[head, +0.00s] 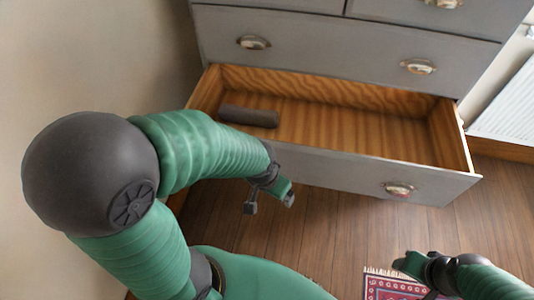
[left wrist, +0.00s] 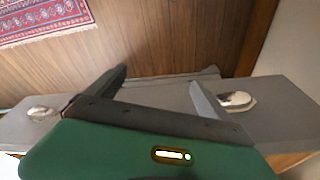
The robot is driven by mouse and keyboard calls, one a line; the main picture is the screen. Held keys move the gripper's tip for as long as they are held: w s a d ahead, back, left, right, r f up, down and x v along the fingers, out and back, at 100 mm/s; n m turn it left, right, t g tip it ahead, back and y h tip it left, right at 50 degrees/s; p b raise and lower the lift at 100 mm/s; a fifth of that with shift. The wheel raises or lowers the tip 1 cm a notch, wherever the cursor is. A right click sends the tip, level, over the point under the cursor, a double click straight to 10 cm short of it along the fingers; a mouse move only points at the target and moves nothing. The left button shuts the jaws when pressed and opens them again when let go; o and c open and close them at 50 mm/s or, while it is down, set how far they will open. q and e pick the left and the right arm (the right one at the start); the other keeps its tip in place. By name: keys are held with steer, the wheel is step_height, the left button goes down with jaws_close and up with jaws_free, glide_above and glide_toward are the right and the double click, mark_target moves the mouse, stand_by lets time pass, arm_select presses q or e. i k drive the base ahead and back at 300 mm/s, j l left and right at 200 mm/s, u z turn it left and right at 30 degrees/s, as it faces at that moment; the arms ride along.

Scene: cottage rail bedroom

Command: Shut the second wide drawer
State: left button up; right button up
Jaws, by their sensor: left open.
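The second wide drawer (head: 340,172) of the grey dresser is pulled out, showing its bare wood inside. A dark oblong item (head: 249,116) lies in it at the left. Its right cup handle (head: 398,188) shows; its left one is hidden by my arm in the head view. My left gripper (head: 270,203) is open and empty, low at the left part of the drawer front. In the left wrist view its two fingers (left wrist: 160,88) are apart near the grey front (left wrist: 270,120), between two handles. I cannot tell if they touch it. My right gripper (head: 418,262) is near the rug, its jaws unclear.
The wide drawer above (head: 330,50) is shut, with two cup handles. A white radiator (head: 505,105) stands at the right, and a plain wall is at the left. A red patterned rug (head: 385,285) lies on the wood floor (head: 330,225), which is otherwise clear before the drawer.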

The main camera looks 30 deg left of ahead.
mark_target(342, 135)
steer(key=j+u, duration=0.2)
steer(key=j, duration=0.25)
steer(key=l+u, duration=0.2)
steer(key=l, duration=0.25)
steer(key=k+l+u, duration=0.2)
steer(key=l, duration=0.25)
steer(key=k+l+u, duration=0.15)
steer(key=l, duration=0.3)
steer(key=i, duration=0.05)
